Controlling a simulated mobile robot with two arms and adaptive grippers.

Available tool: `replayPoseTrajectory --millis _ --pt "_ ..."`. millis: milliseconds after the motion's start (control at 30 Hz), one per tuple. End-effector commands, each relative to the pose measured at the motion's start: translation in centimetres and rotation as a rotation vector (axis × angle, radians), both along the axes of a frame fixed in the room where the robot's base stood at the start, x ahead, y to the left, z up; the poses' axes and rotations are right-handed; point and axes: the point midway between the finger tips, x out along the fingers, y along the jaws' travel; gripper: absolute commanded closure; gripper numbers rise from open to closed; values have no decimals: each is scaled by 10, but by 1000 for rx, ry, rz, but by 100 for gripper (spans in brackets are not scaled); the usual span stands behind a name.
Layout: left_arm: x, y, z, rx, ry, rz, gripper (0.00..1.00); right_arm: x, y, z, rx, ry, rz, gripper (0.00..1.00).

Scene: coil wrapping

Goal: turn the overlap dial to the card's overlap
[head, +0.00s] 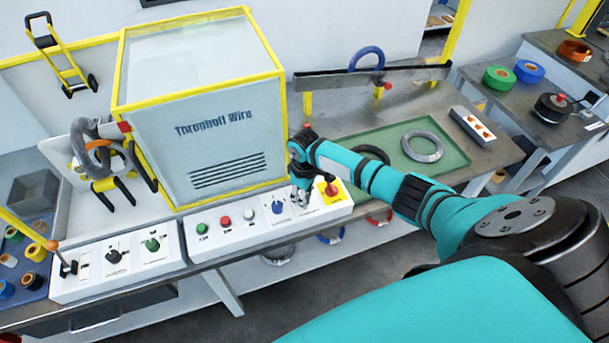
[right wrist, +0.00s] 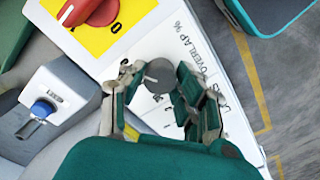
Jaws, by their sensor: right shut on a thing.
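The overlap dial (right wrist: 158,76) is a round dark grey knob on a white panel, beside the printed words "OVERLAP %" in the right wrist view. My right gripper (right wrist: 157,92) is shut on the dial, a finger on either side. The scale marks are mostly hidden by the fingers, so I cannot read the setting. In the head view my right gripper (head: 303,192) reaches down onto the right end of the control panel (head: 230,241) and hides the dial. I cannot make out a readable card. My left gripper is not in view.
A red rotary switch on a yellow plate (head: 331,189) stands close to the right of my gripper. A blue knob (head: 278,208) is just to its left. The yellow-edged machine housing (head: 208,120) rises behind. A green tray (head: 447,145) with a grey coil (head: 422,146) lies right.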

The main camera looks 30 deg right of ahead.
Motion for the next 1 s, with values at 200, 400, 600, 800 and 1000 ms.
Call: replayPoseTrajectory --millis 200,400,600,800,1000 --pt "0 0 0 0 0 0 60 1 0 1 1 -3 -2 60" --pt "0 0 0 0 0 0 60 1 0 0 1 -2 0 45" --pt "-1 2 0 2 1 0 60 0 0 1 0 -1 0 45" --pt "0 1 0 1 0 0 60 1 0 24 1 -4 1 45" --pt "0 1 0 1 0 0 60 2 -1 67 1 -6 1 45"
